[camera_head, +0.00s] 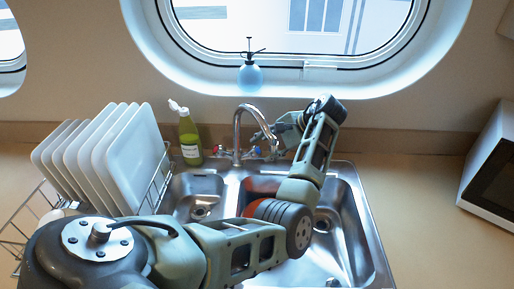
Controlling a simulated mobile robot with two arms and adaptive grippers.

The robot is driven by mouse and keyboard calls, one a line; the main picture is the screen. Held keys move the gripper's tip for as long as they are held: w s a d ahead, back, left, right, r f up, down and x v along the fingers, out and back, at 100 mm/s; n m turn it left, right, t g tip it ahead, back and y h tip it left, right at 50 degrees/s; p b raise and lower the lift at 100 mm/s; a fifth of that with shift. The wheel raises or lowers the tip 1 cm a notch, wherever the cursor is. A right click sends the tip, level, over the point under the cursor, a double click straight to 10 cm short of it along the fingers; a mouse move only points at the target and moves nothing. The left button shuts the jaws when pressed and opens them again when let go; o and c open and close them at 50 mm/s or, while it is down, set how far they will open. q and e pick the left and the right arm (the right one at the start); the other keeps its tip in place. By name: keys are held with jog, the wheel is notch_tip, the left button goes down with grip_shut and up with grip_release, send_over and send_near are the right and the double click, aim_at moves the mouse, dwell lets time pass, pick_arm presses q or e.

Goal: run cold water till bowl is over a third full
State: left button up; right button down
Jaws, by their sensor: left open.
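The chrome faucet (238,130) rises behind the double steel sink, its spout curving to the right. A small blue-marked tap handle (257,150) is right of its base. My left gripper (279,139) is open near the spout's end, just right of this handle; I cannot tell whether it touches either. My left arm crosses in front of the sink and hides much of it. A reddish patch (264,184) shows in the sink behind the arm; I cannot tell whether it is the bowl. No water stream is discernible. My right gripper is not in view.
White plates (125,160) stand in a wire rack at left. A green bottle (189,138) stands left of the faucet. A blue spray bottle (249,77) is on the window ledge. A white microwave (481,176) is at right; the counter before it is clear.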

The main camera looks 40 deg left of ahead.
aim_at(259, 154)
pick_arm(q)
jog(key=x, duration=0.4)
jog(key=shift+s+p, duration=0.1)
jog(key=shift+p, duration=0.25)
jog(key=shift+a+f, duration=0.35)
jog(key=c, duration=0.6)
jog(key=shift+f, duration=0.1)
jog(key=c, duration=0.4)
jog(key=shift+d+n, duration=0.1)
jog(key=shift+n, duration=0.3)
jog(key=shift+c, duration=0.2)
jog(key=shift+f+n+p, duration=0.2)
jog(key=shift+n+p, duration=0.1)
jog(key=shift+n, duration=0.5)
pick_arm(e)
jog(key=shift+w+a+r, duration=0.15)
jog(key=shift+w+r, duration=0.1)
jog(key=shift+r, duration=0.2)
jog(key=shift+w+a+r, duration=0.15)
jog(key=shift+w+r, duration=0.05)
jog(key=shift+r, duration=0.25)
